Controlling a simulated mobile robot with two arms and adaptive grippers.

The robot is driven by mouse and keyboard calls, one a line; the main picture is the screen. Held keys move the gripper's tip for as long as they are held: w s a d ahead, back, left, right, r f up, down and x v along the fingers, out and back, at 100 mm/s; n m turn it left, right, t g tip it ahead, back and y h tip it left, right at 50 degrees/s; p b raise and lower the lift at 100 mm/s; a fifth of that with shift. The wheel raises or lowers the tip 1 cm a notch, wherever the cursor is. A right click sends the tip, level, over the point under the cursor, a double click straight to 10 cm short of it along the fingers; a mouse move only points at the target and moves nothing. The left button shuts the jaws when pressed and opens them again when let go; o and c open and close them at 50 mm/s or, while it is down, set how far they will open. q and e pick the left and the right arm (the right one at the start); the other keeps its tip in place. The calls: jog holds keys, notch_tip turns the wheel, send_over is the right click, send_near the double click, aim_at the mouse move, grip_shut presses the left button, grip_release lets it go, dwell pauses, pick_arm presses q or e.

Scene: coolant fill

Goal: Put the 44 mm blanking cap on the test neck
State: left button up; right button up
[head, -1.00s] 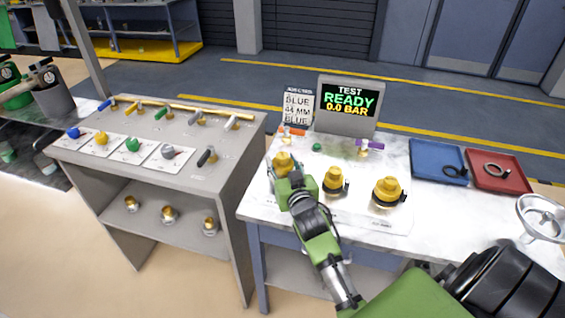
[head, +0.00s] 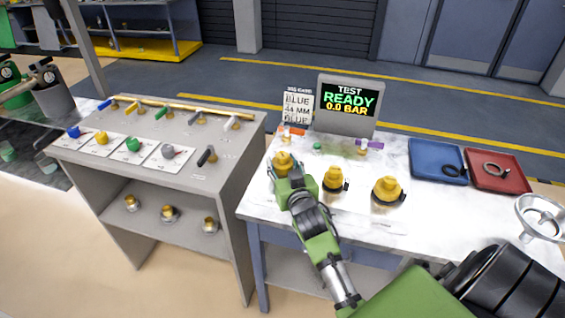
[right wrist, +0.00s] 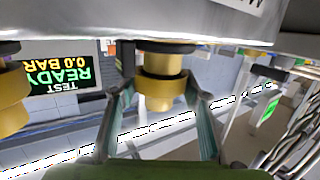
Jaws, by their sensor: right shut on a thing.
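My right gripper (head: 287,176) is at the leftmost of three yellow caps with dark rims on the white bench. It is shut on this cap (head: 282,160). In the right wrist view the fingers (right wrist: 160,92) stand on both sides of the cap's yellow knob (right wrist: 158,96), its dark flange close against the white surface. The middle cap (head: 333,179) and the larger right cap (head: 388,189) stand free. The size labels are too small to read. I cannot tell for sure which part is the test neck. My left gripper is out of view.
A job card (head: 298,106) reads BLUE, 44 MM, BLUE. The test display (head: 349,100) shows READY, 0.0 BAR. Orange and purple valve handles stand before it. Blue (head: 425,174) and red (head: 511,183) trays lie right. A grey valve stand (head: 228,160) is left. The bench front is clear.

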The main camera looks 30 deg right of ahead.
jog(key=shift+f, duration=0.65)
dwell(0.5)
jog(key=o, duration=1.1)
jog(key=shift+f, duration=0.1)
jog(key=shift+a, duration=0.15)
jog(key=shift+f, duration=0.1)
jog(key=shift+s+f, duration=0.2)
jog(key=shift+r+v, duration=0.2)
jog(key=shift+v, duration=1.75)
jog(key=shift+r+v, duration=0.2)
jog(key=shift+v, duration=1.8)
jog(key=shift+r+v, duration=0.2)
jog(key=shift+v, duration=1.75)
jog(key=shift+w+a, duration=0.15)
jog(key=shift+a, duration=0.05)
